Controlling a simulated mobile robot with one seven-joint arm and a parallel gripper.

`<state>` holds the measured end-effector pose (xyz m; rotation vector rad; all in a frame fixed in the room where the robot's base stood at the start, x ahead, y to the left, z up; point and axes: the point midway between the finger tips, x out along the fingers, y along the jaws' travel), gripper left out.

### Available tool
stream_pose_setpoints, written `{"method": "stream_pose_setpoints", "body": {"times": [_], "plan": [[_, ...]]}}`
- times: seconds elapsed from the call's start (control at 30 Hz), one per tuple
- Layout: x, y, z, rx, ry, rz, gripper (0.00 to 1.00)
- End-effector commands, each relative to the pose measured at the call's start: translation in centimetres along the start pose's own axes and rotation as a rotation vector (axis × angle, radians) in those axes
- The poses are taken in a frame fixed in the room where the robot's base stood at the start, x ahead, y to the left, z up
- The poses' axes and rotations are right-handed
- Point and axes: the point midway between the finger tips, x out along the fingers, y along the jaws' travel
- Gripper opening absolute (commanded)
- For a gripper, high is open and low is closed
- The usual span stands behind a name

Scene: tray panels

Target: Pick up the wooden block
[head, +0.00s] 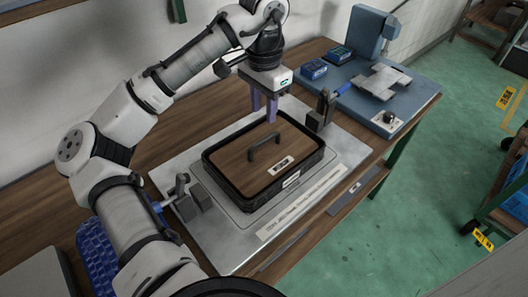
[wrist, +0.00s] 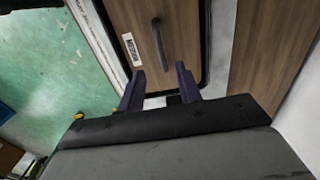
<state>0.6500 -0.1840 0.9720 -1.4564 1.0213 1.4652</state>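A wooden panel (head: 246,166) with a black bar handle (head: 264,145) and a small white label lies flat in a black-rimmed tray (head: 212,179). It is the only wooden block-like piece I see. In the wrist view the panel (wrist: 176,30) and its handle (wrist: 158,42) show at the top. My gripper (head: 264,114) is above the far edge of the tray, pointing down, with its purple fingers apart. In the wrist view the gripper (wrist: 160,80) is open with nothing between the fingers. The handle lies beyond the fingertips, not touched by them.
The tray sits on a metal plate (head: 232,241) on a wooden bench (head: 165,132). A clamp (head: 320,114) with a blue handle stands at right and another clamp (head: 191,198) at left. A blue machine (head: 372,32) stands at the back right. Green floor lies right of the bench.

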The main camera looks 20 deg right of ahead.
Motion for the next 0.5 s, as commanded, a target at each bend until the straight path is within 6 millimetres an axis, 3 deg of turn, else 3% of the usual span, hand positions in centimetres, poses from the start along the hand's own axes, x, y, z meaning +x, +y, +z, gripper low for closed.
{"method": "stream_pose_setpoints", "body": {"times": [0.2, 0.5], "plan": [[4.1, 0.0, 0.0, 0.0, 0.001, -0.001, 0.35], [6.5, 0.0, -0.1, 0.0, 0.003, -0.001, 0.35]]}}
